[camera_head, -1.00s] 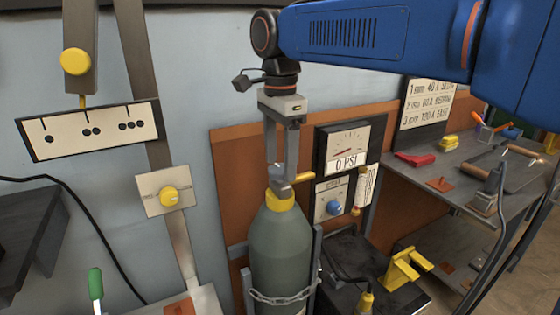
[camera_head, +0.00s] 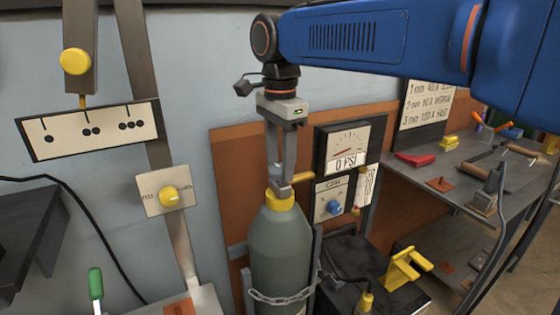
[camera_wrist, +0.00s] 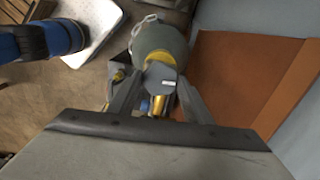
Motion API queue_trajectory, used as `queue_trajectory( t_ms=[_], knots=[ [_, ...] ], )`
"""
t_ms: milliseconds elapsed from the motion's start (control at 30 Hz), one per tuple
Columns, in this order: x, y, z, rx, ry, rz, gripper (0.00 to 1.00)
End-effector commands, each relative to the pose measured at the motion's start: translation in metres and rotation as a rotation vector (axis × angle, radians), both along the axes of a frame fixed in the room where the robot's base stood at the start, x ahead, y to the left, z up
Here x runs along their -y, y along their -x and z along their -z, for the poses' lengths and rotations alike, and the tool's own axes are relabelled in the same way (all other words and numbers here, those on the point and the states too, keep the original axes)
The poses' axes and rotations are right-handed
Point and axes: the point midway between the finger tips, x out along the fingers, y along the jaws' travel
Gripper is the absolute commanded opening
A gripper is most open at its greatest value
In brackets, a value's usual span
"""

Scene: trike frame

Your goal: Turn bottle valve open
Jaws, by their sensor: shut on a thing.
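The gas bottle (camera_head: 283,245) is a grey-green cylinder standing upright, with a yellow collar (camera_head: 280,201) and a small grey valve (camera_head: 281,187) on top. A yellow stub (camera_head: 300,177) points right from the valve. My gripper (camera_head: 280,172) reaches straight down from above and is shut on the valve. In the wrist view, my gripper's fingers (camera_wrist: 159,82) stand either side of the grey valve (camera_wrist: 160,73), with the bottle (camera_wrist: 160,38) beyond and the yellow stub (camera_wrist: 158,103) nearer. The fingertips partly hide the valve. The gauge (camera_head: 345,148) reads 0 PSI.
A chain (camera_head: 283,298) holds the bottle. A panel with a blue knob (camera_head: 333,207) is close on the right, below the gauge. A dark box (camera_head: 350,262) with a yellow bracket (camera_head: 403,268) stands beside the bottle. A workbench with tools (camera_head: 455,172) is farther right.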

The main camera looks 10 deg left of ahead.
Motion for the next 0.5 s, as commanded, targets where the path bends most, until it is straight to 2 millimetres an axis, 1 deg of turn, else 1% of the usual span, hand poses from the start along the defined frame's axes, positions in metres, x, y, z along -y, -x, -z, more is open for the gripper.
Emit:
queue_trajectory(
  t_ms=[267, 500],
  knots=[
    [-0.0001, -0.0001, -0.0003, 0.001, -0.001, -0.186, 0.23],
    [-0.0001, -0.0001, -0.0004, 0.001, -0.001, -0.413, 0.23]
  ],
)
